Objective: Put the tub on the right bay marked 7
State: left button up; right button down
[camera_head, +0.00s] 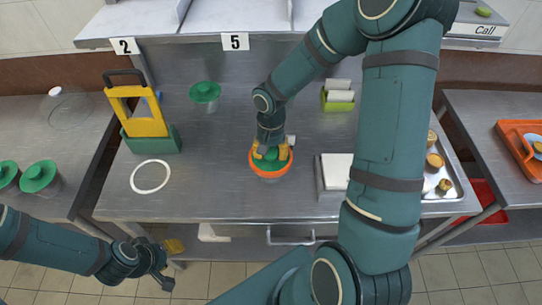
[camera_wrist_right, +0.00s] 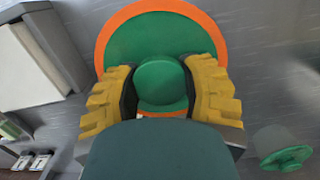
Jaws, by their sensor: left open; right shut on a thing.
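A tub (camera_head: 271,176) with a green lid and orange rim stands at the middle of the steel table. Its lid (camera_wrist_right: 160,38) and round knob (camera_wrist_right: 160,82) fill the middle of the right wrist view. My right gripper (camera_head: 270,152) comes from above and is shut on the knob, with a yellow finger on each side. Whether the tub touches the table is hard to tell. My left gripper (camera_head: 172,262) is open and empty in front of the table, low at the left. Signs 2 (camera_head: 124,46) and 5 (camera_head: 235,41) show at the back; no 7 is visible. My right arm hides part of the right side.
A green-lidded tub (camera_head: 204,92) stands behind. A yellow grater-like thing (camera_head: 140,112) in a green box and a white ring (camera_head: 150,163) are at left. A white-topped block (camera_head: 336,171), green holder (camera_head: 338,104) and metal tray (camera_head: 455,180) are at right. Open steel surrounds the tub.

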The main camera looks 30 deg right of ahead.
jog(key=shift+f, duration=0.8)
jog(key=shift+f, duration=0.1)
jog(key=shift+f+b, duration=0.15)
jog(key=shift+b, duration=0.15)
jog(key=shift+c, duration=2.1)
grip_release()
